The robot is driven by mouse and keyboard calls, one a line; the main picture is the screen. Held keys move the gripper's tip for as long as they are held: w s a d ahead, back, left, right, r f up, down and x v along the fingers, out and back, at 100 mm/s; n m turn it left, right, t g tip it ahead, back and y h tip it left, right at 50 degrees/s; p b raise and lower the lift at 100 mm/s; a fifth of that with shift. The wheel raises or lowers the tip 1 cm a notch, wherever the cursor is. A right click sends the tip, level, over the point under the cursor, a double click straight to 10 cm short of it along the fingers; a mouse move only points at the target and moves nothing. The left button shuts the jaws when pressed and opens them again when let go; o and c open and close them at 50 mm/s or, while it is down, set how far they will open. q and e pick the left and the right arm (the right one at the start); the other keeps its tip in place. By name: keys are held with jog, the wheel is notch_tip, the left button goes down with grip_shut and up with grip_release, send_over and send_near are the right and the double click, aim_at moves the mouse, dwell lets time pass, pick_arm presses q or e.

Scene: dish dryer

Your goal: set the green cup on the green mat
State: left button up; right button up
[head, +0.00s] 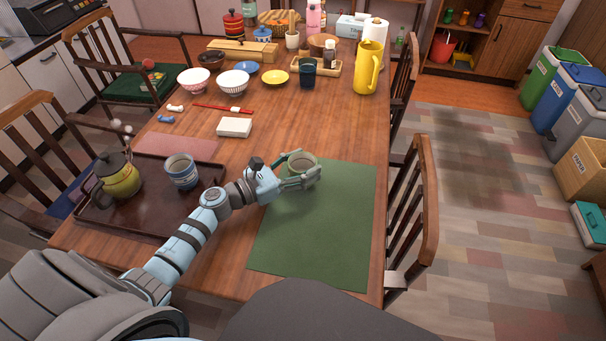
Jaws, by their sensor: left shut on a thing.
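The green cup (303,163) is upright at the far part of the green mat (320,235), near its far edge. My left gripper (297,175) is shut on the cup, with its fingers around the cup's sides. I cannot tell whether the cup's base touches the mat or is slightly above it, as the fingers hide part of it. The rest of the mat is bare. My right gripper is not in view.
A dark tray (135,222) at the left holds a yellow-green teapot (118,177) and a blue cup (182,171). A white box (234,127) lies beyond the mat. Bowls, a dark glass (307,73) and a yellow pitcher (367,68) stand farther back. Chairs flank the table.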

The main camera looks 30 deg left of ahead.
pick_arm(q)
jog(key=shift+f, duration=0.45)
jog(key=shift+r, duration=0.1)
jog(key=shift+f, duration=0.2)
jog(key=o, duration=1.3)
